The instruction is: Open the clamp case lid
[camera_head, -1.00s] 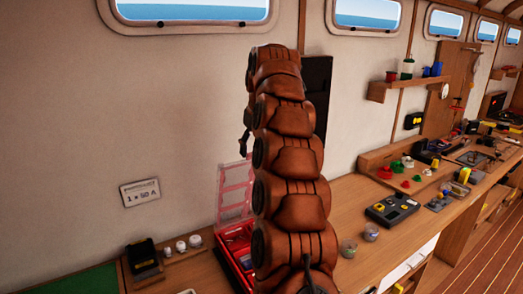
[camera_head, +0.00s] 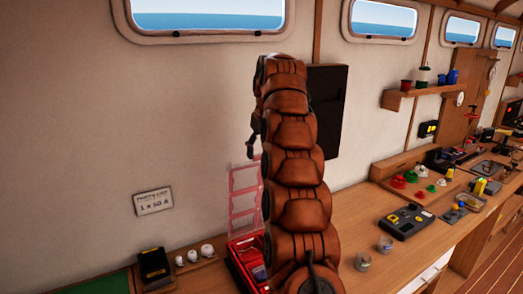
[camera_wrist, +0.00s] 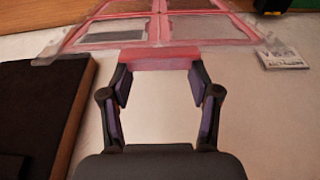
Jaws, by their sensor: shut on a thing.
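The clamp case (camera_head: 237,264) is a red box on the bench, partly hidden behind my brown arm in the head view. Its clear pink-framed lid (camera_head: 240,203) stands raised, roughly upright, at the back of the case. In the wrist view the lid (camera_wrist: 160,30) spans the top, with its window panes and pink bars. My gripper (camera_wrist: 160,72) is shut on the lid's pink edge, which lies between the fingertips. In the head view the gripper's grasp is hidden by the arm.
A dark panel (camera_head: 326,112) hangs on the wall behind my arm. A black and yellow device (camera_head: 155,265) and small white knobs stand left of the case. Small jars (camera_head: 363,261) and a black case with yellow parts (camera_head: 405,221) stand to the right.

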